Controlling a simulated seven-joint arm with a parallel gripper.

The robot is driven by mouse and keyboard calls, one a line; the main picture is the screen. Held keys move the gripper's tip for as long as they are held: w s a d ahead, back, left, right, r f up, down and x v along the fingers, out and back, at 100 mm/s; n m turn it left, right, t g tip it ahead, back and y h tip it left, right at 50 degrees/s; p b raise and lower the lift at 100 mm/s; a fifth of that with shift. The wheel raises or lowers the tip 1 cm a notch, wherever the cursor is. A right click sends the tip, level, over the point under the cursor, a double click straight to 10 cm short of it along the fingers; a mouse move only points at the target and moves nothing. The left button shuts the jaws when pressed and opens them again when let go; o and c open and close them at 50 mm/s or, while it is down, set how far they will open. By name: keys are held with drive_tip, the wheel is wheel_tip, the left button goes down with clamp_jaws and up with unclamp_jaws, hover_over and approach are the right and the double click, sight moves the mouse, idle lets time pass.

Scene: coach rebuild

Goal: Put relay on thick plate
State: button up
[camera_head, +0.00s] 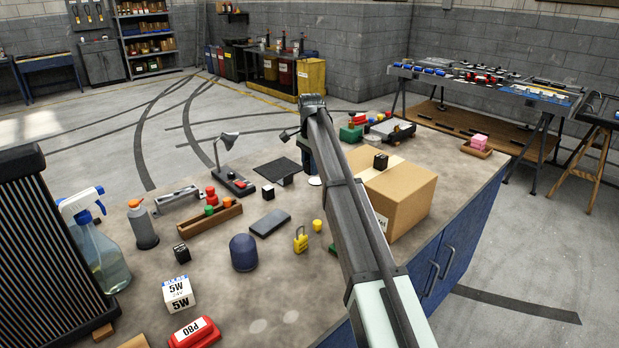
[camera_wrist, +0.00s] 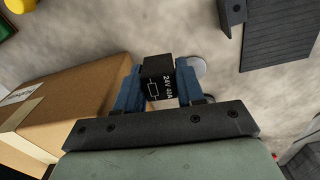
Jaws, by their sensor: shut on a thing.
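The relay (camera_wrist: 158,82) is a small black block with white "24V 40A" lettering and a circuit symbol. My gripper (camera_wrist: 157,68) is shut on it, one blue finger on each side. In the head view my arm hides the relay and most of the gripper. A dark grey rectangular slab (camera_head: 270,223), which looks like the thick plate, lies flat on the workbench, left of my arm. Nothing rests on its top. It cannot be made out in the wrist view.
A cardboard box (camera_head: 398,197) stands close beside the gripper and also shows in the wrist view (camera_wrist: 60,105). A white disc (camera_wrist: 198,67), dark mat (camera_wrist: 278,38) and angled bracket (camera_wrist: 232,14) are near. A yellow padlock (camera_head: 300,239) and dark blue dome (camera_head: 243,252) flank the slab.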

drive_tip(key=s+a+r+n, duration=0.1)
drive_tip(key=s+a+r, duration=0.3)
drive_tip(key=a, duration=0.5)
hover_over(270, 221)
drive_tip(key=f, duration=0.1)
drive_tip(key=shift+f, duration=4.85)
drive_tip(key=shift+f, duration=0.1)
drive_tip(key=o, duration=1)
wheel_tip(270, 221, up, 12)
drive_tip(key=shift+r, duration=0.15)
